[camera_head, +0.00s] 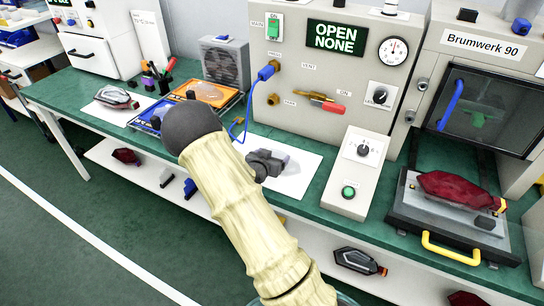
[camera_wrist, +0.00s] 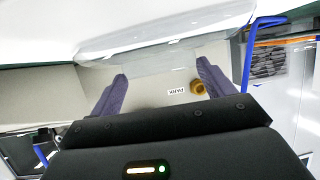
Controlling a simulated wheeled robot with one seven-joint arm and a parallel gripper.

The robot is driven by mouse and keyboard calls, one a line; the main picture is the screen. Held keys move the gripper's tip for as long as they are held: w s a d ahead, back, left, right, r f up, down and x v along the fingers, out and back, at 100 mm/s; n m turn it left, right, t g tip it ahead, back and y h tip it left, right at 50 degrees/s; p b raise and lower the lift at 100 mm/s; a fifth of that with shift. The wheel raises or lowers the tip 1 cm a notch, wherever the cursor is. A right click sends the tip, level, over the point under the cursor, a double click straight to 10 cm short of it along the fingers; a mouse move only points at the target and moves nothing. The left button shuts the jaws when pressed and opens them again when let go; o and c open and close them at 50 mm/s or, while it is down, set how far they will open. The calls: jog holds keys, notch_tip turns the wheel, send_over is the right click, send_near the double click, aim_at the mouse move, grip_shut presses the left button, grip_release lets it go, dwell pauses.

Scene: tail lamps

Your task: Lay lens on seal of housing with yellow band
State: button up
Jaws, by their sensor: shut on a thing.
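My gripper (camera_wrist: 162,72) is shut on a clear, see-through lens (camera_wrist: 150,42), which spans beyond both fingers in the wrist view. In the head view my gripper (camera_head: 272,164) is partly hidden behind my arm, above a white sheet on the bench; the lens is hard to make out there. A grey housing (camera_head: 116,98) with a dark red end lies on a white sheet at the left. A dark red lamp part (camera_head: 455,189) with an orange-yellow end lies on the press tray at the right. A grey housing (camera_head: 354,261) with an orange end is on the lower shelf.
A test panel (camera_head: 330,85) reading "OPEN NONE" stands behind my gripper, with a blue hose (camera_head: 247,108) hanging beside it. A control box (camera_head: 356,172) is to the right. The press tray (camera_head: 408,215) has a yellow handle (camera_head: 450,249). Orange and blue trays stand left.

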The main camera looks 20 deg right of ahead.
jog(key=shift+f, duration=0.2)
jog(key=o, duration=0.9)
jog(key=shift+r, duration=0.1)
jog(key=shift+o, duration=0.2)
jog(key=v, duration=1.7)
jog(key=shift+s+f, duration=0.25)
jog(key=shift+s, duration=0.2)
